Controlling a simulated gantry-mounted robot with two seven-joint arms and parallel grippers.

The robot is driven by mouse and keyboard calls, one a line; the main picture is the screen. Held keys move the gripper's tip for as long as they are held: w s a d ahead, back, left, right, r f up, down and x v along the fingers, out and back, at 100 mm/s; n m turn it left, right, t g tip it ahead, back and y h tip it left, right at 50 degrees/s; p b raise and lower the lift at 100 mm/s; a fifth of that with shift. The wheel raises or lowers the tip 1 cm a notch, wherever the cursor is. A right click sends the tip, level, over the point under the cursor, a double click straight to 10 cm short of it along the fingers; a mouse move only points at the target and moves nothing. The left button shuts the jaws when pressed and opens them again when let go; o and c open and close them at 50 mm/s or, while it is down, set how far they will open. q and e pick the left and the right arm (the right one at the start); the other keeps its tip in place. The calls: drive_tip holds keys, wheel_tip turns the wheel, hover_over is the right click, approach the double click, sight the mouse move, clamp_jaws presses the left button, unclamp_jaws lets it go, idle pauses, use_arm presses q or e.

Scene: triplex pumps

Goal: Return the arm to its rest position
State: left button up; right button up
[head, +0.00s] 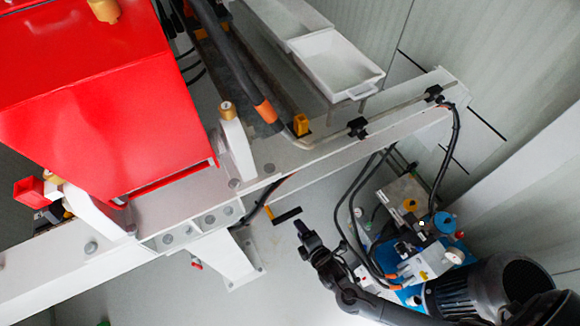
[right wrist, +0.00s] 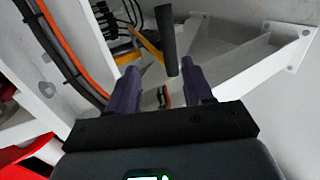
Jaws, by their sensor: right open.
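My right arm (head: 345,290) reaches in from the lower right in the head view. My right gripper (head: 302,232) is at its end, over the grey floor beside the white frame. In the right wrist view its two dark fingers (right wrist: 159,70) stand apart with nothing clamped between them. A black handle (head: 287,215) on a yellow lever (head: 269,212) is just beyond the fingertips. In the right wrist view the handle (right wrist: 166,40) shows ahead of the gap between the fingers, and it looks apart from them. My left gripper is not in view.
A white frame beam (head: 330,155) crosses the head view, carrying a red housing (head: 100,110). Pump equipment with a blue base (head: 400,262) and a black motor (head: 470,290) stands close to the right arm. White trays (head: 335,65) are at the top. Bare floor lies lower middle.

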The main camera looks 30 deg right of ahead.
drive_tip(key=s+d+r+m+g, duration=0.2)
drive_tip(key=s+r+m+g, duration=0.7)
drive_tip(key=s+r+m, duration=0.6)
wheel_tip(320, 180, up, 22)
drive_tip(key=w+f+p, duration=0.1)
drive_tip(key=p, duration=2)
wheel_tip(320, 180, down, 53)
drive_tip(key=b, duration=5.4)
drive_tip(key=shift+w+m+y, duration=0.2)
drive_tip(key=shift+m+y, duration=0.1)
